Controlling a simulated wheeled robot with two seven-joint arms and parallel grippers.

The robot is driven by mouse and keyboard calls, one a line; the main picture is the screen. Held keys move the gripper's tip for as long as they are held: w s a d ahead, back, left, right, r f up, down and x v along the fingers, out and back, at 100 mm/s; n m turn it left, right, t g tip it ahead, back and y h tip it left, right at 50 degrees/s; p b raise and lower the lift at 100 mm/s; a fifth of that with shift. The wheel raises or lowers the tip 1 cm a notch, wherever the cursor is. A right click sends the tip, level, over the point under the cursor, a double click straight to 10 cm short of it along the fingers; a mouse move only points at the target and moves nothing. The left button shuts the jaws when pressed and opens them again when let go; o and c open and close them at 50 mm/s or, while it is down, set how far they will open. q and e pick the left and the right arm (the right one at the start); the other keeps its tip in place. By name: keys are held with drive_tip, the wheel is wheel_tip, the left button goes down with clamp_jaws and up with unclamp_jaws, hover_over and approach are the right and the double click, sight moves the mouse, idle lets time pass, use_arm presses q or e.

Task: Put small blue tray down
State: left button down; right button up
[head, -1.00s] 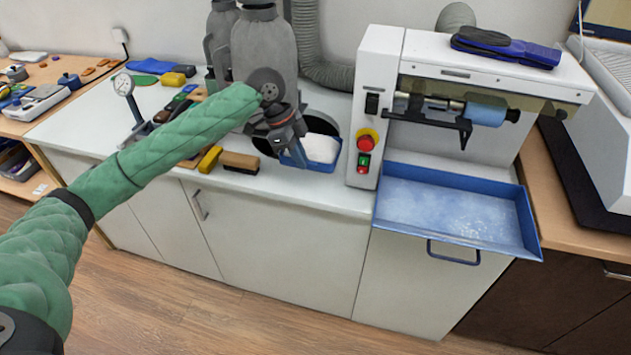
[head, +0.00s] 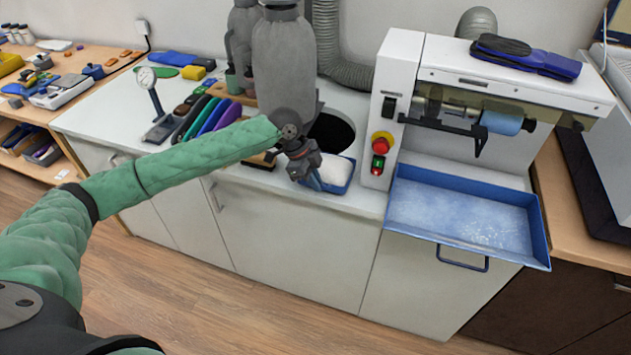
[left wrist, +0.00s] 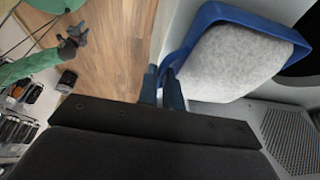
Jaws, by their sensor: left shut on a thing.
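The small blue tray (head: 352,184) holds white-grey material and is at the front of the white counter (head: 362,201), left of the machine's red button. My left gripper (head: 315,180) is shut on the tray's left rim. In the left wrist view the fingers (left wrist: 168,88) pinch the blue rim (left wrist: 185,48), and the material (left wrist: 232,62) lies inside. The tray looks close to the counter top; I cannot tell if it touches. My right gripper (left wrist: 72,40) shows small at the upper left of the left wrist view, too small to read.
The white machine (head: 388,120) stands right of the tray, with a large blue tray (head: 462,215) below its roller. A round dark opening (head: 332,132) and grey cylinders (head: 287,70) are behind. Coloured tools (head: 212,115) stand to the left.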

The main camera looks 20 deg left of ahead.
use_arm(q)
drive_tip(key=shift+f, duration=0.65)
drive_tip(key=c, duration=1.6)
unclamp_jaws()
drive_tip(key=shift+o, duration=0.2)
use_arm(e)
drive_tip(key=shift+d+f, duration=0.15)
drive_tip(key=shift+f, duration=0.4)
